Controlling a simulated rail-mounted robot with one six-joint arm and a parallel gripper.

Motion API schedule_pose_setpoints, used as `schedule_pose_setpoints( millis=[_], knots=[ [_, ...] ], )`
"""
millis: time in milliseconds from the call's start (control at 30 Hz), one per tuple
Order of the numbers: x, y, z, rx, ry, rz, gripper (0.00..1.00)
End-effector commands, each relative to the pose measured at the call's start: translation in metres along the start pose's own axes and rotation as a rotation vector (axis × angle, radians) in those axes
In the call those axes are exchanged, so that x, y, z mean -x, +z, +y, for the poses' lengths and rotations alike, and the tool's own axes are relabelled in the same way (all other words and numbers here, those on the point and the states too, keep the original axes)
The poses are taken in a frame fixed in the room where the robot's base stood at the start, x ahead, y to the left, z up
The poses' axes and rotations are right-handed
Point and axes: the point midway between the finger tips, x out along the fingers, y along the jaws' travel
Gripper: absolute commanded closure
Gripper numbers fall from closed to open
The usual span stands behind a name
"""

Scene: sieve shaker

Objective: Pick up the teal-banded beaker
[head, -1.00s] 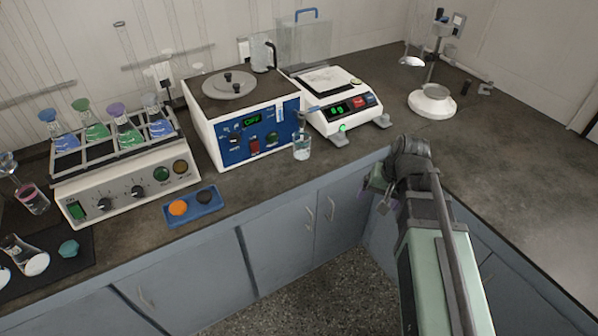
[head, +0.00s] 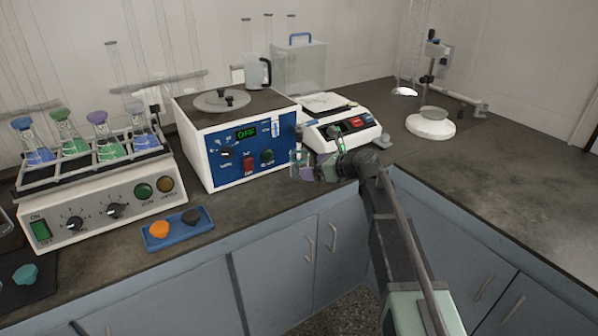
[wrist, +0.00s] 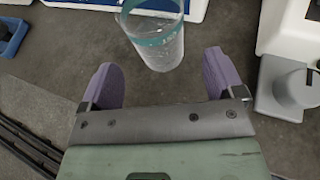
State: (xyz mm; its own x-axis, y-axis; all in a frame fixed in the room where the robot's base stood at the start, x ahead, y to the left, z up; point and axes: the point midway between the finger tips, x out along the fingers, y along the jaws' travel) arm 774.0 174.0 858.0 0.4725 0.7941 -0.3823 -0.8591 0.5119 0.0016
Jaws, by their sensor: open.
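The teal-banded beaker (wrist: 158,40) is clear glass with a teal band near its rim. In the wrist view it stands on the counter just beyond my gripper's fingertips, roughly centred between them. My gripper (wrist: 160,80) is open, its two purple fingers apart and nothing between them. In the head view the beaker (head: 299,156) stands in front of the blue-fronted box, partly hidden by my gripper (head: 312,171). Whether a finger touches the glass cannot be told in the head view.
The blue-fronted box (head: 214,152) stands behind the beaker, with a white balance (head: 340,133) to its right. A blue tray with stoppers (head: 178,242) and a flask shaker (head: 90,207) are at left. Counter right of the arm (head: 480,180) is mostly clear.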

Motion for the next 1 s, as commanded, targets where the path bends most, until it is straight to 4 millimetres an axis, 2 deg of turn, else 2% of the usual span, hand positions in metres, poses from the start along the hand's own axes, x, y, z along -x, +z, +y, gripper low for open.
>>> schedule_pose_setpoints(
  millis=[167, 433, 667, 1000],
  knots=[
    [-0.008, -0.001, 0.000, 0.001, 0.001, 0.001, 0.13],
    [-0.054, -0.002, 0.000, 0.002, 0.002, 0.001, 0.13],
    [-0.055, 0.001, 0.001, 0.001, 0.000, 0.001, 0.14],
    [-0.054, 0.001, 0.001, 0.002, 0.000, 0.001, 0.66]
  ],
)
